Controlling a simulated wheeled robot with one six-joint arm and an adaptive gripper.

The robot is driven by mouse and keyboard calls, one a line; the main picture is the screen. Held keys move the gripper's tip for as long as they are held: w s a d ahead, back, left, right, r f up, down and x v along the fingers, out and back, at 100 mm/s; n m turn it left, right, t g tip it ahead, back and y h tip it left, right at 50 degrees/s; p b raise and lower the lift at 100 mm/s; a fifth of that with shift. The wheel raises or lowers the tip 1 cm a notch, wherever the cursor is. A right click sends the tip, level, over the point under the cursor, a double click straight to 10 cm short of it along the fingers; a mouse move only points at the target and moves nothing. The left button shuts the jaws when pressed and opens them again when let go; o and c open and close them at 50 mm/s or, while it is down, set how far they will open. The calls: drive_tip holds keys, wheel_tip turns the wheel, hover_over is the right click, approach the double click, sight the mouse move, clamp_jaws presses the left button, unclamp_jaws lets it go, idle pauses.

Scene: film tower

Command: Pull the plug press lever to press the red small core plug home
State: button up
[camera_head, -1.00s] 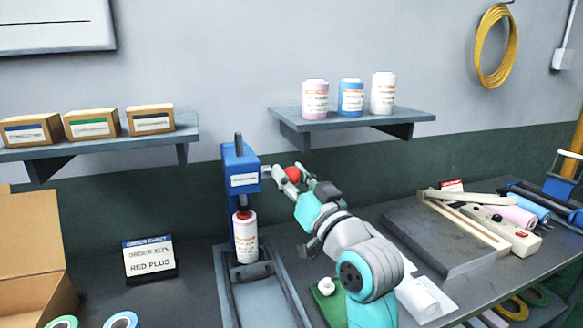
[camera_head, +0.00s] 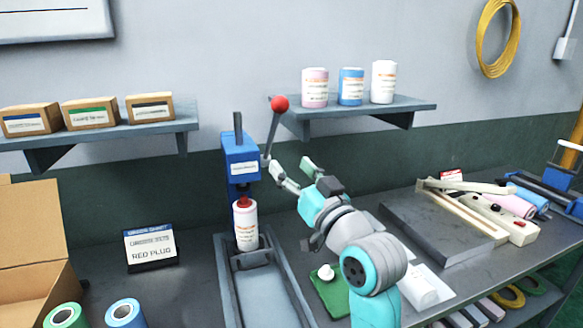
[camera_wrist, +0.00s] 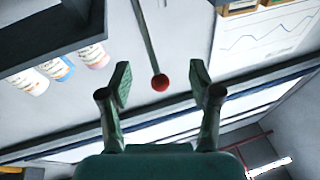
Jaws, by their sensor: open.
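The blue plug press (camera_head: 240,157) stands on the bench. Its lever (camera_head: 271,133) points steeply up, ending in a red ball knob (camera_head: 280,103). The knob also shows in the wrist view (camera_wrist: 160,84), lined up between my fingers but apparently beyond them. My gripper (camera_head: 290,168) is open and empty, below the knob and right of the press. The red small core plug (camera_head: 243,201) sits at the top of a white labelled roll (camera_head: 245,228) under the press ram. I cannot tell how deep the plug sits.
A wall shelf (camera_head: 365,115) with pink, blue and white rolls is close behind the lever's right side. An order sign (camera_head: 150,249) reading RED PLUG stands left of the press. A green mat (camera_head: 328,295) and grey block (camera_head: 435,232) lie right.

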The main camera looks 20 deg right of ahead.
drive_tip(key=v, duration=0.6)
drive_tip(key=shift+s, duration=0.3)
drive_tip(key=shift+f, duration=0.15)
